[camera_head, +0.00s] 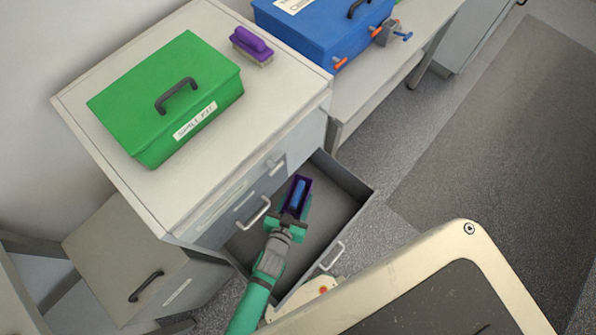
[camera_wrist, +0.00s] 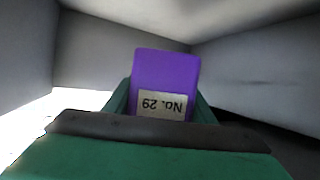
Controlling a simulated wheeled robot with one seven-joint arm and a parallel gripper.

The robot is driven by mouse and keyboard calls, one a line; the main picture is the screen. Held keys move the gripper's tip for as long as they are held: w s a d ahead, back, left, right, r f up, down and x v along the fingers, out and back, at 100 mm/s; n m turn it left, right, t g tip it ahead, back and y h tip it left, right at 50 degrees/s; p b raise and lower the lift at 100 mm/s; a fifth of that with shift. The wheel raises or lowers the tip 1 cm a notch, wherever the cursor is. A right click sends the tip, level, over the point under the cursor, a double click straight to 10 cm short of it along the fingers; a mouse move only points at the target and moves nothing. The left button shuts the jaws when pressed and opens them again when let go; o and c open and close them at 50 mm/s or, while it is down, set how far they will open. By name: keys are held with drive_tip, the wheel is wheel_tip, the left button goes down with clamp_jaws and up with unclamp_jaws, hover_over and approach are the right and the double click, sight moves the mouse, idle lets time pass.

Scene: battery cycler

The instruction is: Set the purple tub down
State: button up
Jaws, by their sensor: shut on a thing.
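The purple tub (camera_head: 305,184) is a small open box with a blue thing (camera_head: 297,194) inside it. It is in my gripper (camera_head: 292,214), over or in the open drawer (camera_head: 341,202). In the wrist view the tub (camera_wrist: 165,75) shows its purple end wall with a label reading "No. 29", upside down. My green gripper (camera_wrist: 163,110) is shut on the tub, with a finger on each side. The drawer's grey walls (camera_wrist: 110,35) surround it in the wrist view. The tub's underside is hidden, so I cannot tell whether it touches the drawer floor.
A green spill kit box (camera_head: 130,105) and a purple brush (camera_head: 251,42) stand on the cabinet top (camera_head: 275,95). A blue box (camera_head: 315,35) is on the bench behind. Bare drawer floor shows around the tub. The drawer's front handle (camera_head: 331,256) faces my body.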

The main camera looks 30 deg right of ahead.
drive_tip(key=shift+w+d+f, duration=0.2)
drive_tip(key=shift+f, duration=1.55)
drive_tip(key=shift+f, duration=0.65)
drive_tip(key=o, duration=1.3)
drive_tip(key=shift+r, duration=0.2)
drive_tip(key=v, duration=1.2)
drive_tip(key=shift+r, duration=0.4)
